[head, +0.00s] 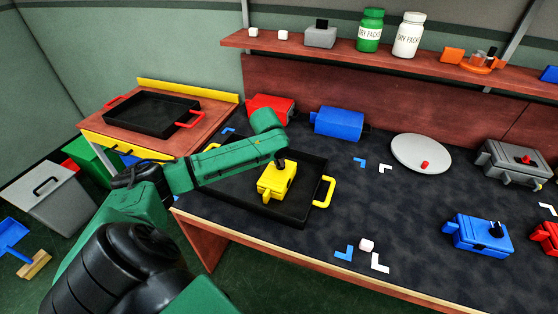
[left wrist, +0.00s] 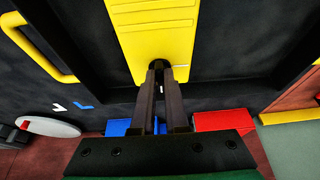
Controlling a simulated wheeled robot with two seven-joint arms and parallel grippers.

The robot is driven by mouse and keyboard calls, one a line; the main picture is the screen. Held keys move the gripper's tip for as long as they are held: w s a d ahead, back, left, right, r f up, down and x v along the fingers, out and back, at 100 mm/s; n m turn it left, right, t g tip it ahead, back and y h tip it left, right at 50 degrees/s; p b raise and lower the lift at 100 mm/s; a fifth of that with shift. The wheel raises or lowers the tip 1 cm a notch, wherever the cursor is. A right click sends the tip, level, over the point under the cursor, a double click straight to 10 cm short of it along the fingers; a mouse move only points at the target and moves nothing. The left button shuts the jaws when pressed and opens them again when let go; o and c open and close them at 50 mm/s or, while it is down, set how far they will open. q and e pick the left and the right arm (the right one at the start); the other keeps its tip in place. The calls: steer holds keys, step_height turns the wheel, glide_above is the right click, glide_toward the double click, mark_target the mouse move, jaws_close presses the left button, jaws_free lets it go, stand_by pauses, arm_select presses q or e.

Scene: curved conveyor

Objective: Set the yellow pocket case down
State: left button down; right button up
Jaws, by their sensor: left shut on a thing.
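The yellow pocket case (head: 277,182) is over the right part of a black tray with yellow handles (head: 290,212) on the dark worktop. It also fills the top middle of the left wrist view (left wrist: 155,28). My left gripper (head: 281,162) is shut on the dark knob at the end of the case; its two fingers (left wrist: 162,78) point at the case in the left wrist view. I cannot tell whether the underside of the case touches the tray floor. My right gripper is not in view.
Behind the tray stand a red case (head: 270,107) and a blue case (head: 338,123). A grey round plate (head: 421,154) lies right of them. Another blue case (head: 478,234) is at right.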

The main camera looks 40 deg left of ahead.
mark_target(274, 179)
arm_select(q)
steer(key=c, duration=0.9)
jaws_free()
steer(key=shift+c, duration=0.2)
steer(key=shift+r, duration=0.1)
steer(key=v, duration=1.2)
